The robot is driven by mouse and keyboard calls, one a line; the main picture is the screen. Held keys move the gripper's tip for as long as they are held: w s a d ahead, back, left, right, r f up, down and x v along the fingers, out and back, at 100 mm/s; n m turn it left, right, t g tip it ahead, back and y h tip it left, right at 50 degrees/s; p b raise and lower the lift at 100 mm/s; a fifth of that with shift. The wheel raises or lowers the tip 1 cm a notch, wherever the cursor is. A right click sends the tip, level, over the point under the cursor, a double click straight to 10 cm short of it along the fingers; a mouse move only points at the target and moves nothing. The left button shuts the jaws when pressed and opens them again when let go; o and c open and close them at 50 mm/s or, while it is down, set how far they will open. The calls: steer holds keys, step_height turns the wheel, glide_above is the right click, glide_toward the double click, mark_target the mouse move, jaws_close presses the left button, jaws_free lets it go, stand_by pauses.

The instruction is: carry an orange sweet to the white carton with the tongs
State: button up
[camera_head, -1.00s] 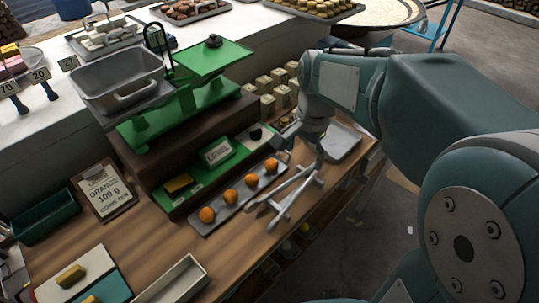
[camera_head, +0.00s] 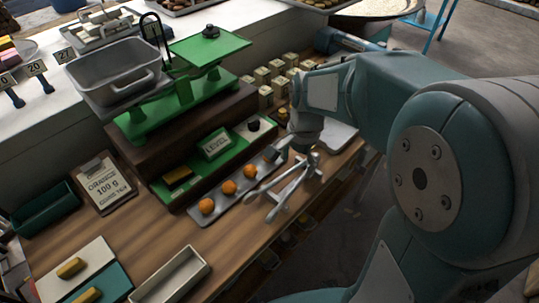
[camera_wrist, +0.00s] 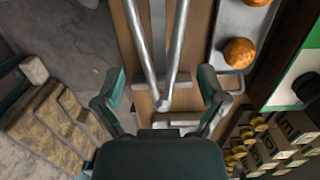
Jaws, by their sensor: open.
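The metal tongs (camera_head: 284,188) lie on the wooden counter, their arms spread toward the front left. In the wrist view, the joined end of the tongs (camera_wrist: 163,104) is between my gripper's fingers (camera_wrist: 160,80), with a gap on both sides. My gripper (camera_head: 293,155) is open and low over that end; its fingers are partly hidden in the head view. Orange sweets (camera_head: 228,187) sit in a row on a narrow grey tray (camera_head: 218,214) beside the tongs; one shows near the right finger in the wrist view (camera_wrist: 239,52). The open white carton (camera_head: 190,284) is at the front and looks empty.
A green balance scale (camera_head: 150,120) with a grey pan (camera_head: 112,75) stands on a dark wooden block behind the sweets. An order clipboard (camera_head: 103,186) and a dark green box (camera_head: 45,217) are at left. Several small weights (camera_head: 265,95) stand behind my gripper. Bare counter (camera_head: 150,235) lies before the tray.

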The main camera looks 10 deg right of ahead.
steer(key=shift+a+f, duration=0.15)
steer(key=shift+f, duration=1.45)
steer(key=shift+c, duration=0.3)
steer(key=shift+s, duration=0.1)
steer(key=c, duration=0.6)
steer(key=shift+c, duration=0.2)
step_height(320, 180, up, 12)
